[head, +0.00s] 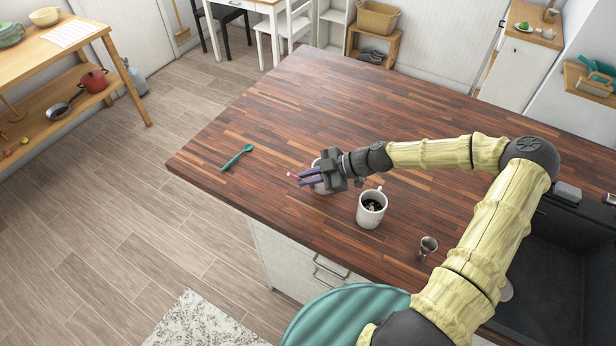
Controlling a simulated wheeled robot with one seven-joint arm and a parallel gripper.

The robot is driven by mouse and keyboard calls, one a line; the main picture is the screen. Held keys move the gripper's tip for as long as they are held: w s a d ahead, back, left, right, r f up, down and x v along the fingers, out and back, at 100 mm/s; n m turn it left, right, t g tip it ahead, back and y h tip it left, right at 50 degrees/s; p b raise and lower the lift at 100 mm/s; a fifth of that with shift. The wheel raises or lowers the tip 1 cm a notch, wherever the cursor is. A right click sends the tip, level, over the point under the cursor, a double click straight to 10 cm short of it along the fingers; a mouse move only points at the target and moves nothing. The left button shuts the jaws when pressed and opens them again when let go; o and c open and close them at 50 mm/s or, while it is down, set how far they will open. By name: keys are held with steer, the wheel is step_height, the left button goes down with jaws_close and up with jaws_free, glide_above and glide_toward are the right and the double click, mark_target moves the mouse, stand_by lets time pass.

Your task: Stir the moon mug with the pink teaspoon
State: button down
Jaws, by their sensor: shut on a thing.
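My gripper (303,179) is over the wooden counter, shut on a thin pink thing that looks like the pink teaspoon (290,174). Only a small pink tip shows past the fingers; the rest is hidden. A second white mug (370,217) with dark contents stands upright to the lower right, apart from the gripper.
A teal spoon (237,157) lies on the counter (330,95) left of the gripper. A small metal cup (428,246) stands near the front right, close to my arm. A dark sink (550,255) is at the right. The counter's far part is clear.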

steer(key=shift+f+b, duration=0.75)
stand_by(0.6)
steer(key=shift+r, duration=0.1)
stand_by(0.8)
steer(key=shift+b, duration=0.3)
